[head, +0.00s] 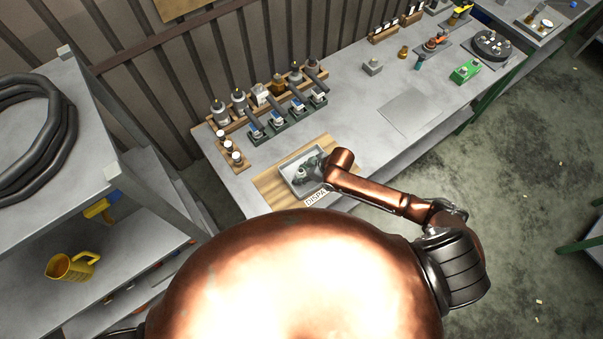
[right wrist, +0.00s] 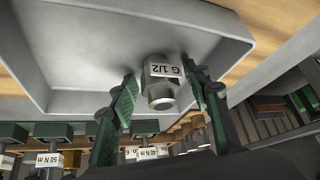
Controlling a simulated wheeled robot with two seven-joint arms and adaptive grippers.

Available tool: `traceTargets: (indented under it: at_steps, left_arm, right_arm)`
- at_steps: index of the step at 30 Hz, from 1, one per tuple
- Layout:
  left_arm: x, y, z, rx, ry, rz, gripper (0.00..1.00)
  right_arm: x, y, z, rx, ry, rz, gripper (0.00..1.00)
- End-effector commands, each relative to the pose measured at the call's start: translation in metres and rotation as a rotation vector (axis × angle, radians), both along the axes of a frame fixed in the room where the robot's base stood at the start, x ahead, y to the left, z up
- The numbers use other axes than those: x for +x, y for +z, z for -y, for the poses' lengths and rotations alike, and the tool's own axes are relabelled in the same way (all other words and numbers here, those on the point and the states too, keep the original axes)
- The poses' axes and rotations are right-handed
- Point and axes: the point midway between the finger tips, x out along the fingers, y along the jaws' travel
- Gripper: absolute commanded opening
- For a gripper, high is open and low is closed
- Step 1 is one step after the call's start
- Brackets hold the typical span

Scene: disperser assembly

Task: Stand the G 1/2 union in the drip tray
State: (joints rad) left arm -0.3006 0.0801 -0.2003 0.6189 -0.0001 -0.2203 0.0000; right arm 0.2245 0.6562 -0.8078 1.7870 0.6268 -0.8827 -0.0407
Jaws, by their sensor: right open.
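The G 1/2 union (right wrist: 160,85) is a grey metal fitting with a hex body and a white label reading "G 1/2". In the right wrist view it is in the drip tray (right wrist: 60,60), between my right gripper's fingers (right wrist: 162,98). Gaps show between both fingers and the union, so the gripper is open around it. The union appears to stand upright on the tray floor. In the head view my right gripper (head: 312,166) is over the grey tray (head: 291,165), and the small union (head: 300,172) shows beside it. My left gripper is not in view.
The tray lies on a wooden board (head: 267,186) near the bench's front edge. Behind it stand racks (head: 284,118) of fittings and torque tools with labels. A small holder (head: 232,157) stands at the left. A flat grey plate (head: 412,112) and clear bench lie to the right.

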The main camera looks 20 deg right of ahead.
Motion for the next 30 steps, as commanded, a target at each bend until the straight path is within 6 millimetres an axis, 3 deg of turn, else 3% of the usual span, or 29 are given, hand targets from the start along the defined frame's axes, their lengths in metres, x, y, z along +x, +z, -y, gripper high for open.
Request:
traceTargets:
  at_steps: [10,24,30]
  left_arm:
    - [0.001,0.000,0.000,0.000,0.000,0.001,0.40]
    - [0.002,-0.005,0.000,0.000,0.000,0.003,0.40]
    - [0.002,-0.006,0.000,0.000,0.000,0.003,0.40]
  right_arm:
    - [-0.003,0.011,0.004,0.001,-0.001,0.002,0.44]
    - [-0.035,0.087,0.041,0.000,0.000,0.002,0.44]
    - [-0.041,0.102,0.048,0.000,-0.001,0.000,0.44]
